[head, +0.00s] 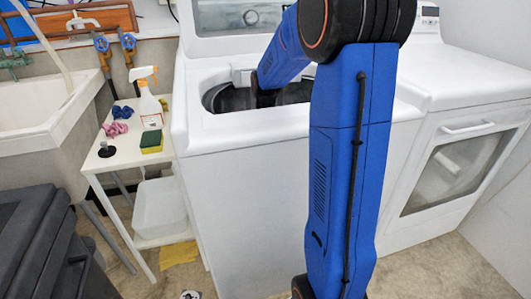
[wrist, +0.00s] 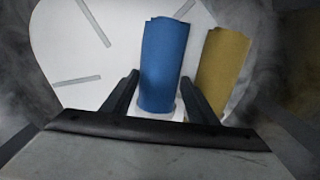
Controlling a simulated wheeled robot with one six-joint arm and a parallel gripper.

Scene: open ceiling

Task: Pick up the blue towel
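In the wrist view, the blue towel (wrist: 163,62) looks like a roll and lies against a pale inner surface. My gripper (wrist: 160,80) has its two dark fingers spread on either side of the blue towel's lower part. A small pale gap shows between the towel and the right finger, so the gripper looks open around it. In the head view, my arm reaches into the round top opening of the white washer (head: 250,141). My fingers and the blue towel are hidden there.
A yellow towel (wrist: 222,68) lies just right of the blue one in the wrist view. The washer's lid (head: 238,18) is raised behind the opening. A dryer (head: 440,135) stands right. A small white table (head: 105,165) with a spray bottle (head: 149,105) stands left.

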